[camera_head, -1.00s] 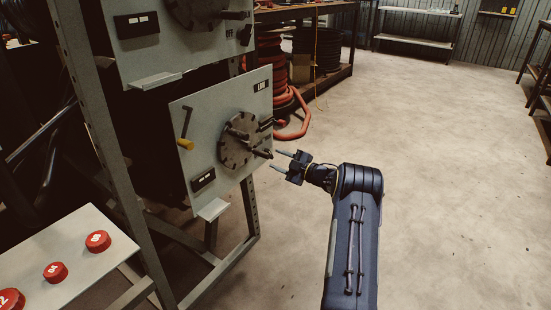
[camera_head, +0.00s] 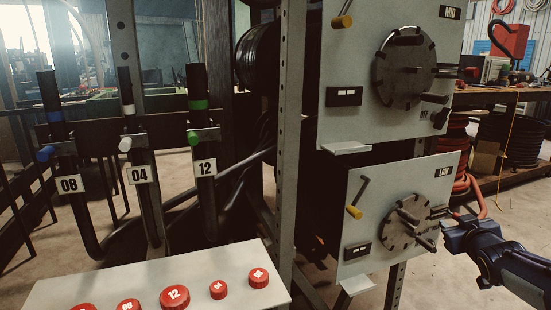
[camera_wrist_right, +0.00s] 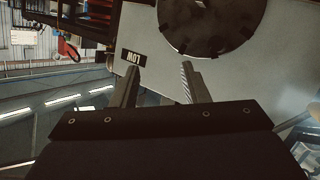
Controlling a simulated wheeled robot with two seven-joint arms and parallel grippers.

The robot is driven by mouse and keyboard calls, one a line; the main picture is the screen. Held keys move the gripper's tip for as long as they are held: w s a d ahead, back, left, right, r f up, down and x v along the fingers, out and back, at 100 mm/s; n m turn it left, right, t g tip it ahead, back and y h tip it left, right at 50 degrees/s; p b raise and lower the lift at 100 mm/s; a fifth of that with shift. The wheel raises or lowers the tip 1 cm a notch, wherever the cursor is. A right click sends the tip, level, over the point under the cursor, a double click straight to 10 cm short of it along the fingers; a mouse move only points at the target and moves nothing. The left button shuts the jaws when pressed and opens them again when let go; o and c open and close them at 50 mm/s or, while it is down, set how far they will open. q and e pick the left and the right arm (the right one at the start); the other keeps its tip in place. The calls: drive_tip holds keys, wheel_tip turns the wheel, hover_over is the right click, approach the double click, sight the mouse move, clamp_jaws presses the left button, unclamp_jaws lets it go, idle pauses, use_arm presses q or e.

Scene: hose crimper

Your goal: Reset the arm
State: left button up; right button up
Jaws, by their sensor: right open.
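My right gripper (camera_head: 446,222) is just right of the lower grey machine panel, beside the dark round dial (camera_head: 404,222) with its protruding pegs. In the right wrist view the two fingers (camera_wrist_right: 158,68) are spread with nothing between them. They point towards the panel (camera_wrist_right: 265,85) and its "LOW" label (camera_wrist_right: 133,58), with part of the round dial (camera_wrist_right: 210,22) above. Whether the fingertips touch the panel, I cannot tell. My left gripper is not in view.
The upper panel (camera_head: 345,125) has a similar dial (camera_head: 402,75). A metal frame post (camera_head: 290,130) stands left of the panels. Black hoses labelled 08, 04 and 12 (camera_head: 205,168) hang at left. Red numbered caps (camera_head: 174,296) sit on a pale table (camera_head: 225,270).

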drive_tip(key=s+a+f+m+g+y, duration=0.1)
drive_tip(key=s+a+f+g+y, duration=0.25)
drive_tip(key=s+a, duration=0.7)
drive_tip(key=s+a+f+g+y+p, duration=0.15)
drive_tip(key=s+a+f, duration=0.25)
drive_tip(key=s+a, duration=0.65)
drive_tip(key=s+a+f+m+g+y, duration=0.1)
drive_tip(key=s+a+f+g+y, duration=0.25)
drive_tip(key=s+a, duration=0.7)
wheel_tip(320, 180, up, 34)
drive_tip(key=d+p, duration=0.1)
drive_tip(key=p, duration=3.2)
drive_tip(key=shift+s+d+r+p, duration=0.25)
drive_tip(key=shift+s+d+p, duration=0.05)
drive_tip(key=shift+s+d, duration=0.05)
